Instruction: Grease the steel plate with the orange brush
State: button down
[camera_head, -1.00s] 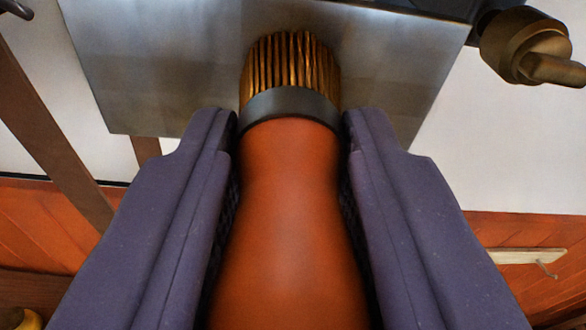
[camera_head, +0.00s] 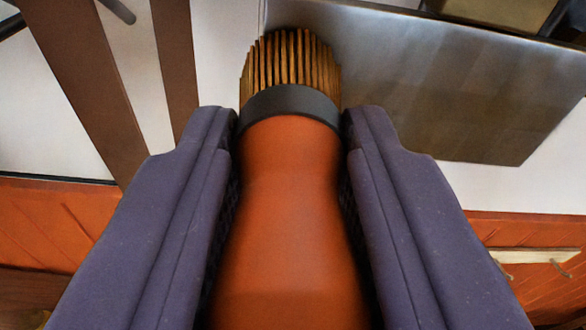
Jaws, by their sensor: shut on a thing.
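My gripper (camera_head: 290,125) has two purple fingers shut on the orange brush (camera_head: 290,200). The brush has an orange handle, a dark grey collar and brown bristles that point away from me, toward the top of the view. The steel plate (camera_head: 440,85) is a grey metal sheet at the upper right, with darker, brownish smears on its middle and right parts. The bristles overlap the plate's left edge in the picture. I cannot tell whether they touch it.
Brown wooden bars (camera_head: 80,75) stand at the upper left, with a dark rod end (camera_head: 118,10) near them. A white wall or panel lies behind. An orange-red surface (camera_head: 50,225) runs along the lower part, with a pale strip (camera_head: 535,256) at the right.

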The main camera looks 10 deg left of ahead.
jog(key=shift+s+a, duration=0.2)
jog(key=shift+a, duration=0.45)
jog(key=shift+d, duration=0.15)
jog(key=shift+s+f+b, duration=0.15)
jog(key=shift+s+b, duration=0.2)
jog(key=shift+b, duration=0.05)
jog(key=shift+f+b+v, duration=0.15)
jog(key=shift+b+v, duration=0.5)
jog(key=shift+v, duration=0.65)
jog(key=shift+f+b+v, duration=0.2)
jog(key=shift+b+v, duration=0.45)
jog(key=shift+v, duration=0.7)
jog(key=shift+d+r, duration=0.1)
jog(key=shift+d, duration=0.05)
jog(key=b+v, duration=0.1)
jog(key=v, duration=0.2)
